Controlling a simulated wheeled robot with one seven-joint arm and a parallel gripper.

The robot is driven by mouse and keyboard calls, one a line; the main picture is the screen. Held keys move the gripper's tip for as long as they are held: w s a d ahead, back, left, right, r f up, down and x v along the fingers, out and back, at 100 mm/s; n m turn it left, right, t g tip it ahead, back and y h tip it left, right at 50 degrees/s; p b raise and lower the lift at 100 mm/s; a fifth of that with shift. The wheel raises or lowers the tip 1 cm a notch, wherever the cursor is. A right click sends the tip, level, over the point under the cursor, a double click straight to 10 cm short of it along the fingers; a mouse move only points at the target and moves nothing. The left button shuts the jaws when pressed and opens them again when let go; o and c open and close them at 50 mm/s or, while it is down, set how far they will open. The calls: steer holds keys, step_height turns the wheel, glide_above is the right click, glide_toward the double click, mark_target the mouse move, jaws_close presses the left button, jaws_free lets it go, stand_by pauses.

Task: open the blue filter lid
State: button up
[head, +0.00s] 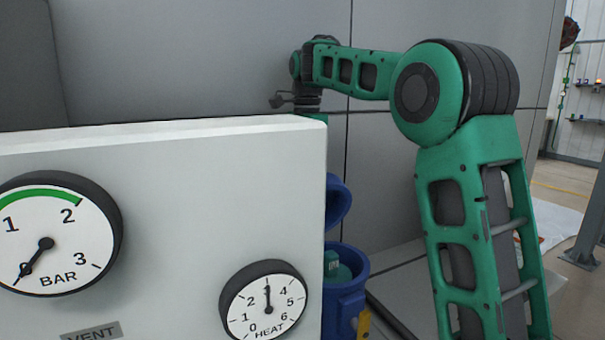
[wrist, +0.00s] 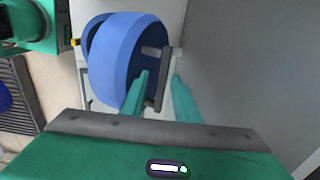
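The blue filter stands behind the right edge of a white panel in the head view, so part of it is hidden. Its blue lid (head: 338,203) is raised and tilted above the blue housing (head: 349,297), with a gap between them. A teal piece shows in the housing mouth. In the wrist view the lid (wrist: 122,60) shows its rim and a dark blue face with a grey bar handle (wrist: 161,85). My gripper (wrist: 161,76) is open, its teal fingers on either side of the bar. Contact is unclear. The panel hides my fingers in the head view.
The white panel (head: 180,150) with BAR and HEAT gauges fills the left front of the head view. A grey wall (head: 200,60) stands close behind my arm. A yellow part (head: 364,322) sits beside the housing. Open floor lies at far right.

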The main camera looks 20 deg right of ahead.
step_height(320, 180, up, 11)
stand_by(0.8)
